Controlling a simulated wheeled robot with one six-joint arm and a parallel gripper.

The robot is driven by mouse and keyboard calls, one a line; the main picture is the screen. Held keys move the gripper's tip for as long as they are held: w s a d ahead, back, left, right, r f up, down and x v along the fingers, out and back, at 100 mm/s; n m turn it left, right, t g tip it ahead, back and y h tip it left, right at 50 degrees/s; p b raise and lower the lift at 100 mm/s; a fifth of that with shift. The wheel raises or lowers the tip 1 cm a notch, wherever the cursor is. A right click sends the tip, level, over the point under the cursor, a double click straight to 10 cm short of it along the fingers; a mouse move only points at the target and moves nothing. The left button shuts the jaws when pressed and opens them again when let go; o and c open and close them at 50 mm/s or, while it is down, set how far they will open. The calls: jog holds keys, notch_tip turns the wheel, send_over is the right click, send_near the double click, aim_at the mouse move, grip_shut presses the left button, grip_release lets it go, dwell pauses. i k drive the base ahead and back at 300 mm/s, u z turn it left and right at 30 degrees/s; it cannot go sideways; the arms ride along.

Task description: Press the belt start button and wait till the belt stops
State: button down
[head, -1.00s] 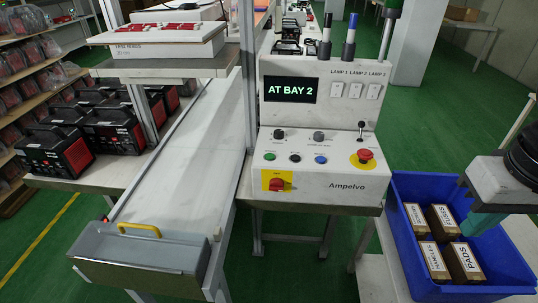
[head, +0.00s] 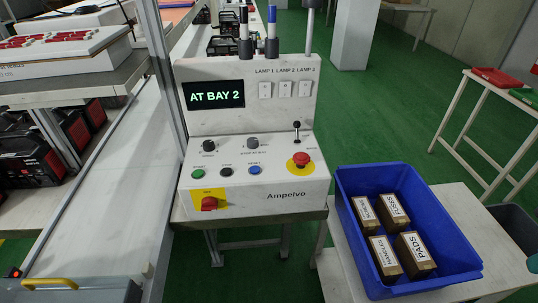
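The control console (head: 300,192), marked Ampelvo, stands in the middle of the head view. Its screen (head: 214,94) reads AT BAY 2. A green button (head: 198,174), a black button (head: 226,172) and a blue button (head: 255,169) sit in a row on its sloped top; their small labels are hard to read. A red mushroom button (head: 301,159) is on the right and a red switch on a yellow plate (head: 209,203) on the front. The pale belt (head: 98,190) runs along the left.
A blue crate (head: 435,222) with several labelled boxes (head: 415,253) stands on a table right of the console. Black-and-red units (head: 30,160) sit beyond the belt at left. A table with red and green trays (head: 500,78) is at the right. Green floor lies behind the console.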

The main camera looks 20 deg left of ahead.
aim_at(197, 173)
jog(key=z, duration=1.2)
jog(key=k, duration=1.2)
jog(key=u, duration=1.8)
jog(key=i, duration=0.5)
jog(key=z, duration=0.05)
